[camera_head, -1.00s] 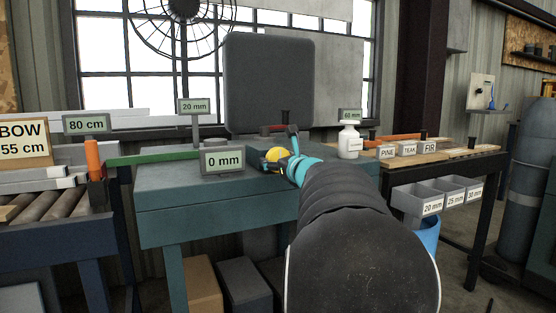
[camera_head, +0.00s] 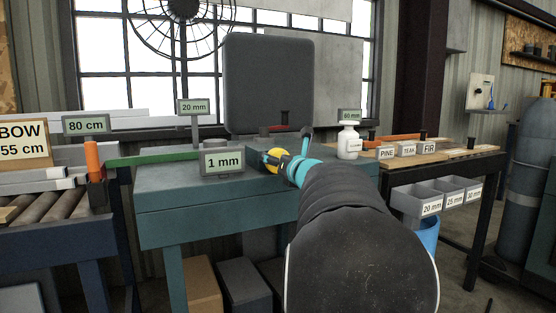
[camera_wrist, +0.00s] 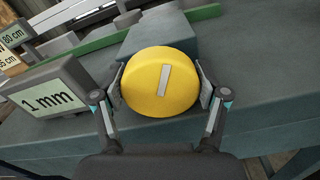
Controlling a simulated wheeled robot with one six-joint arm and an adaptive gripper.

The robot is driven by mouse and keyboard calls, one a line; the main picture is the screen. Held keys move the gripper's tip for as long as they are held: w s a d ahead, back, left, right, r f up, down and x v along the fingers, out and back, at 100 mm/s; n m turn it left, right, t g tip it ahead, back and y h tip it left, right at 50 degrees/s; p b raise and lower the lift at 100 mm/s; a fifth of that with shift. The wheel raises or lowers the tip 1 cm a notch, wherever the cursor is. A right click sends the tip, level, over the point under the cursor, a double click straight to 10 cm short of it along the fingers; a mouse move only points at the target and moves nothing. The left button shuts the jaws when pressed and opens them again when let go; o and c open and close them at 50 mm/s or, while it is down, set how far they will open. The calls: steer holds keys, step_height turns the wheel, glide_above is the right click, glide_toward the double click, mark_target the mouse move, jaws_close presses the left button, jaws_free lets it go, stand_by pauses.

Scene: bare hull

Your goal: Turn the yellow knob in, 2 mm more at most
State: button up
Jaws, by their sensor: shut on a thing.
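The yellow knob (camera_wrist: 148,88) fills the middle of the wrist view, a round disc with a pale bar mark tilted slightly clockwise from upright. My gripper (camera_wrist: 160,92) is shut on it, one finger pad at each side.
A second display (camera_head: 193,107) on a post reads 20 mm. A green fence (camera_head: 150,157) runs left towards an orange post (camera_head: 92,158) by the rollers. A white bottle (camera_head: 348,142) stands behind my arm at right. Labelled wood blocks (camera_head: 407,150) lie on the right table.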

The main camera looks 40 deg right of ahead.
steer(key=shift+m, duration=1.2)
steer(key=o, duration=1.2)
